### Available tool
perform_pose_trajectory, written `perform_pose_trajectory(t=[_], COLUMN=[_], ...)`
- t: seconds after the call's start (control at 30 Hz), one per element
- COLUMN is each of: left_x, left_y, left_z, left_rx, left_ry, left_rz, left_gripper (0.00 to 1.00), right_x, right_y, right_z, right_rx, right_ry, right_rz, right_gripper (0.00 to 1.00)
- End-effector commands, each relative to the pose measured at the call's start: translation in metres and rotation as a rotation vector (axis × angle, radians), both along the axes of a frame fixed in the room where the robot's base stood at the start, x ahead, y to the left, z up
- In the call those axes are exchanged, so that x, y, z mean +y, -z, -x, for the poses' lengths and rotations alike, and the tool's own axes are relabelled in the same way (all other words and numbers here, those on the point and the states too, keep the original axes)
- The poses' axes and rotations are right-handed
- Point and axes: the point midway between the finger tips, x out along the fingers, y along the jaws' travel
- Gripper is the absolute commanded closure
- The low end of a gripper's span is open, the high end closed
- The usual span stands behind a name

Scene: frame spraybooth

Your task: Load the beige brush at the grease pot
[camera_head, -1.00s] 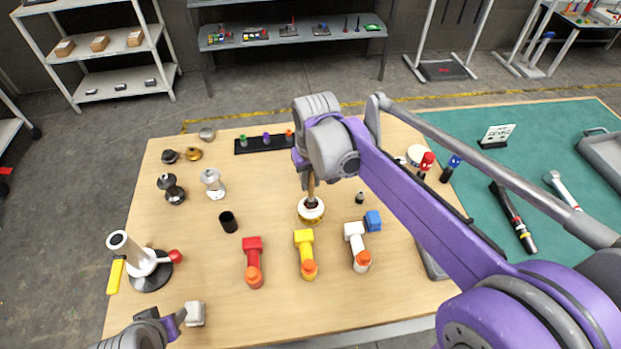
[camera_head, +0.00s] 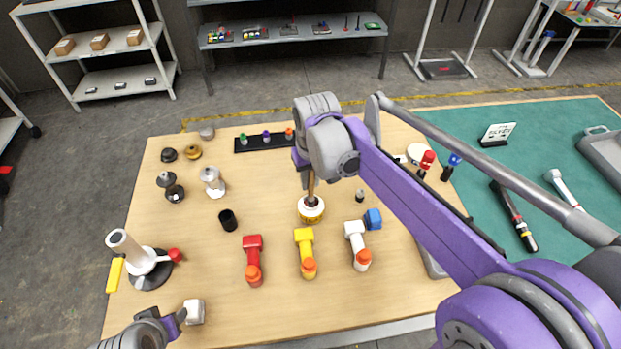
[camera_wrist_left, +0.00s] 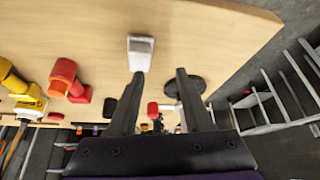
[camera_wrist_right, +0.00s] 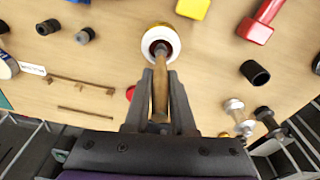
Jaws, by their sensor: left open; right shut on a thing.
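The beige brush (camera_wrist_right: 160,92) is held upright between the fingers of my right gripper (camera_wrist_right: 158,98). In the head view the brush (camera_head: 310,184) shows as a short brown handle below my right wrist. Its lower end is inside the opening of the grease pot (camera_head: 311,210), a white-rimmed pot with a yellow band. The pot also shows in the right wrist view (camera_wrist_right: 160,42), where the brush tip is at its dark red opening. How deep the tip sits is hidden. My left gripper (camera_wrist_left: 157,75) is open, near a small grey-white block (camera_head: 195,311).
Red (camera_head: 252,262), yellow (camera_head: 305,254) and white (camera_head: 357,246) bottle-like things lie in front of the pot. A white-and-black stand (camera_head: 147,268) is near my left gripper.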

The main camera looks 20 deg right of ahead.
Motion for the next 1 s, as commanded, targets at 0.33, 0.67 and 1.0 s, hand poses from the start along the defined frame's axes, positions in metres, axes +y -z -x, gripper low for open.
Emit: perform_pose_trajectory(t=[0.33,0.67,1.0], left_x=[0.0000,0.0000,0.0000], left_y=[0.0036,0.0065,0.0064], left_z=[0.0014,0.0024,0.0024], left_rx=[0.003,0.005,0.005], left_ry=[0.000,0.000,0.000], left_rz=[0.000,0.000,0.000], left_gripper=[0.50,0.50,0.50], right_x=[0.0000,0.0000,0.0000], right_y=[0.0047,0.0087,0.0087], right_z=[0.0000,0.0001,0.0000], right_rx=[0.000,0.000,0.000], right_ry=[0.000,0.000,0.000], right_rz=[0.000,0.000,0.000], right_gripper=[1.00,1.00,1.00])
